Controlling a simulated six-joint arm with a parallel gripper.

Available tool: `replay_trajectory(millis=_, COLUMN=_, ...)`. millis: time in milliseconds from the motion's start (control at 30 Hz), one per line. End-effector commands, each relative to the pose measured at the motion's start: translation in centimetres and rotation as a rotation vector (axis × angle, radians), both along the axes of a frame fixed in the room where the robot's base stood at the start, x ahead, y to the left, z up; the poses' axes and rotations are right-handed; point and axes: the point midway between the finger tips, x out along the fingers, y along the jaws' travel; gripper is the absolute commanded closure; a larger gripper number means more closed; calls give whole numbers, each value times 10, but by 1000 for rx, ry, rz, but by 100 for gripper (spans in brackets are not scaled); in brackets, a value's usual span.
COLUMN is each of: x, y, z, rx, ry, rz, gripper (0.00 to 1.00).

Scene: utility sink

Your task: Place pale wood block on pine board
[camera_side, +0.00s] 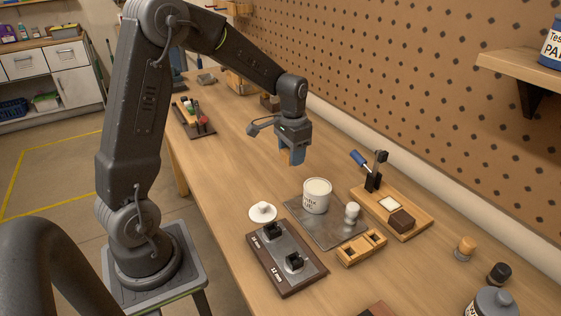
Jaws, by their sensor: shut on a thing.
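My gripper (291,157) points down in the air above the middle of the bench, behind the white tin. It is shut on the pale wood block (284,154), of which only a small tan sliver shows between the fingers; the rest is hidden. The pine board (377,208) lies flat on the bench to the right of and nearer than my gripper, close to the pegboard wall. On it are a pale square piece (390,204), a dark brown block (402,220) and an upright dark fixture (374,180) with a blue handle.
A metal plate (318,232) holds a white tin (316,197) and a small white piece (351,214). A slotted wooden holder (361,248), a dark fixture board (287,279) and a white lidded dish (263,212) stand near. Bench space below my gripper is clear.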

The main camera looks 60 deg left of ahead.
Motion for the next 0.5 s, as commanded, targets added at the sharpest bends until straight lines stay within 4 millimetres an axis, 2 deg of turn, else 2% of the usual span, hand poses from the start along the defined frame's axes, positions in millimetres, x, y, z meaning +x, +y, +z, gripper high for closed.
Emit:
replay_trajectory(millis=33, x=-7, y=29, z=1, rx=0, ry=0, rz=15, gripper=76)
replay_trajectory(millis=200, x=-35, y=104, z=3, rx=0, ry=0, rz=12, gripper=76)
replay_trajectory(millis=333, x=-59, y=145, z=5, rx=0, ry=0, rz=8, gripper=76)
replay_trajectory(millis=500, x=-78, y=172, z=6, rx=0, ry=0, rz=1, gripper=76)
